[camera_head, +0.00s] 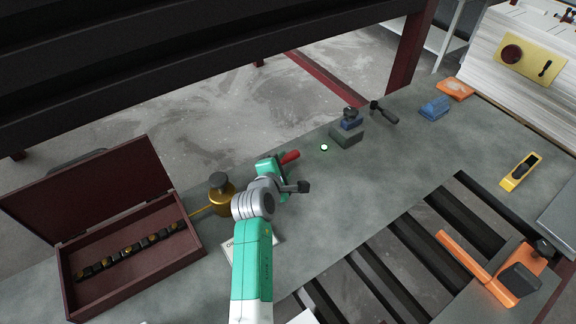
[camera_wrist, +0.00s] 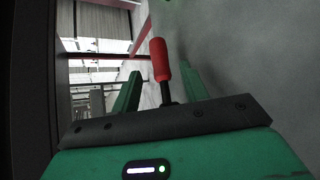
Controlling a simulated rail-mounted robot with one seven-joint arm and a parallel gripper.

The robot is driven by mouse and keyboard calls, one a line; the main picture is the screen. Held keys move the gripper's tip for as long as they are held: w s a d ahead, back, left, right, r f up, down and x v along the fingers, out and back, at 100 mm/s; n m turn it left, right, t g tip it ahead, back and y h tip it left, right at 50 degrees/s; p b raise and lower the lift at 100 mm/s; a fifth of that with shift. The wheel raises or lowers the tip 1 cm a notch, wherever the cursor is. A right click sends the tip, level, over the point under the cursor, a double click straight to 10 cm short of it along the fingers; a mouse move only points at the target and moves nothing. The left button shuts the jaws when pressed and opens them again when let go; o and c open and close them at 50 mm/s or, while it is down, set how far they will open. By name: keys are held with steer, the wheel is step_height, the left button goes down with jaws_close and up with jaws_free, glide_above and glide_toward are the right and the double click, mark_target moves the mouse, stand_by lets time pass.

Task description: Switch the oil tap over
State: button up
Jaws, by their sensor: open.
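A red-gripped lever (camera_head: 290,157) with a dark stem, which looks like the oil tap's handle, stands at the middle of the grey bench in the head view. The tap's body is hidden behind my wrist. In the wrist view the red grip (camera_wrist: 160,62) rises between my two green fingers, with its dark stem running down toward the palm. My gripper (camera_wrist: 160,82) is open around the lever, with a visible gap on both sides. In the head view my gripper (camera_head: 272,164) shows at the lever's left, partly covered by my wrist.
A brass pot (camera_head: 221,198) stands left of my wrist, beside an open dark red case (camera_head: 192,238). A grey block (camera_head: 347,137) and a small dark-handled tool (camera_head: 384,112) lie farther right. Slots and an orange frame (camera_head: 465,252) are at the lower right.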

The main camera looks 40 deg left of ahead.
mark_target(287, 159)
steer(key=b+x, duration=0.1)
steer(key=x, duration=0.2)
steer(key=shift+w+a+f, duration=0.1)
steer(key=shift+w+a, duration=0.05)
steer(key=shift+w, duration=0.05)
